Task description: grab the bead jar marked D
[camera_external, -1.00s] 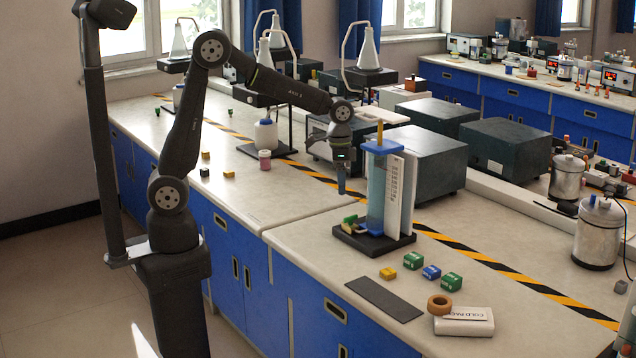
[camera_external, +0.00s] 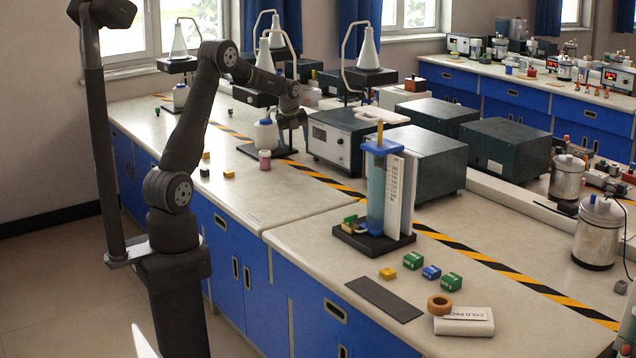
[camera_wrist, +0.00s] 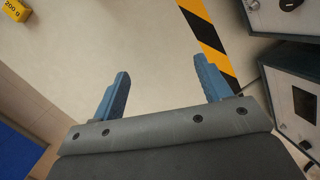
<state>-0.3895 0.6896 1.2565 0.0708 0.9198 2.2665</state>
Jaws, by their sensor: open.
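A small jar with pinkish contents (camera_external: 265,160) stands upright on the bench in the external view, beside a white bottle with a blue cap. No letter D can be read on it. My gripper (camera_wrist: 160,68) is open and empty, with bare bench between its blue fingers. In the external view my gripper (camera_external: 293,122) hangs above the bench, to the right of the jar and higher in the picture. The jar does not show in the wrist view.
A yellow 200 g block (camera_wrist: 13,10) lies on the bench. Striped tape (camera_wrist: 204,35) runs past the right finger, with dark instrument boxes (camera_wrist: 290,100) beyond. A blue column stand (camera_external: 376,200) and several small blocks occupy the nearer bench.

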